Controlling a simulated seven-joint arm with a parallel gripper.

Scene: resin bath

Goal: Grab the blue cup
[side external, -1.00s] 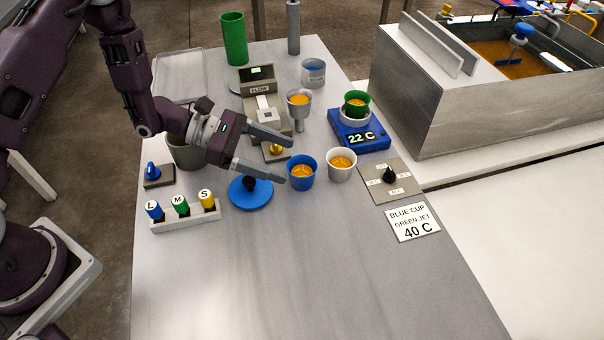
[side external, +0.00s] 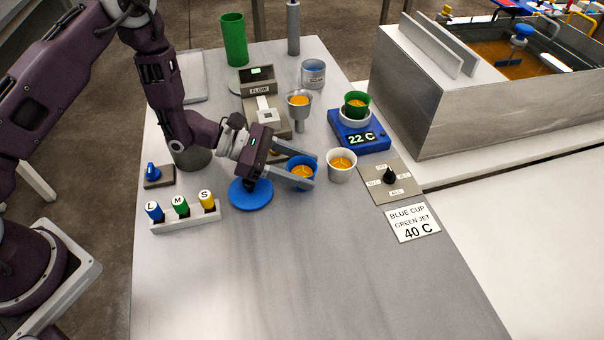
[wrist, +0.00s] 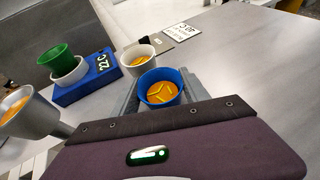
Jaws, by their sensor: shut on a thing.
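The blue cup (side external: 302,172) holds amber liquid and stands upright on the grey table, left of a white cup. My gripper (side external: 303,171) has one finger on each side of the blue cup and is shut on it. The wrist view shows the blue cup (wrist: 161,88) between the two grey fingers, with the liquid inside it. The near finger hides part of the cup's lower side in the side view.
A white cup (side external: 342,165) with amber liquid stands close on the right. A blue lid-like disc (side external: 250,193) lies left of the cup. A metal funnel cup (side external: 299,103) and blue scale (side external: 360,130) with a green cup (side external: 357,103) stand behind. The front table is clear.

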